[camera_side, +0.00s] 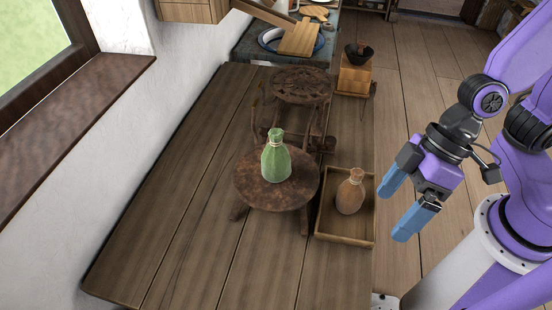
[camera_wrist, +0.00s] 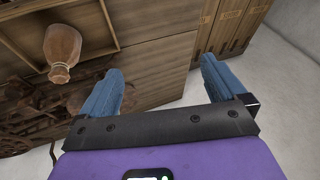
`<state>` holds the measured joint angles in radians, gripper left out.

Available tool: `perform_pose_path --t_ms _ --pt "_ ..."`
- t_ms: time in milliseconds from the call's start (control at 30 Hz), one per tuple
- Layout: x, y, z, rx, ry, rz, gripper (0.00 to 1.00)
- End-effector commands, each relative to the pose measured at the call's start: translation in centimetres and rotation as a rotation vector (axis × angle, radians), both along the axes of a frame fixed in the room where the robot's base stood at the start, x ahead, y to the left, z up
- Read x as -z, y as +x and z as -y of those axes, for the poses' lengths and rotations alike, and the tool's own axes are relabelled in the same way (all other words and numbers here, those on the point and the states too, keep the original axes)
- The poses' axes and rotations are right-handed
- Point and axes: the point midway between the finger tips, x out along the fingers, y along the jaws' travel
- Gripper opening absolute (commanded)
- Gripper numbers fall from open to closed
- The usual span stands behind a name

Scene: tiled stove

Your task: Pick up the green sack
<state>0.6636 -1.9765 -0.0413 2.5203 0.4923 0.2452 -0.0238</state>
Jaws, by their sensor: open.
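The green sack (camera_side: 276,158) is a small tied sack, upright on the round brown seat (camera_side: 255,190) of a low wooden stool on the table, in the side view. It is not clearly seen in the wrist view. My gripper (camera_side: 397,205) has blue fingers and is apart, open and empty, to the right of the table's edge and of the sack. The fingers also show in the wrist view (camera_wrist: 162,85), with nothing between them.
A brown sack (camera_side: 350,192) stands in a shallow wooden tray (camera_side: 345,239) between the stool and my gripper; it also shows in the wrist view (camera_wrist: 62,52). A second carved wooden piece (camera_side: 301,85) stands behind the green sack. The table's front (camera_side: 185,270) is clear.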

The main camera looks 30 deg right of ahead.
Motion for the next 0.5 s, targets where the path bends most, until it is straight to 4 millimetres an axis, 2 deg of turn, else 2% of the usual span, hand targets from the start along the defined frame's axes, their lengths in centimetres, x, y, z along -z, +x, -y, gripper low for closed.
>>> perform_pose_path --t_ms 100,233,367,500 --pt "1.2 0.8 -3.1 0.111 0.077 0.026 0.98" --pt "2.4 2.5 -5.4 0.254 0.146 0.097 0.98" --pt "3.4 4.7 -6.5 0.398 0.191 0.211 0.98" --pt "4.0 7.3 -6.3 0.543 0.216 0.384 0.98"
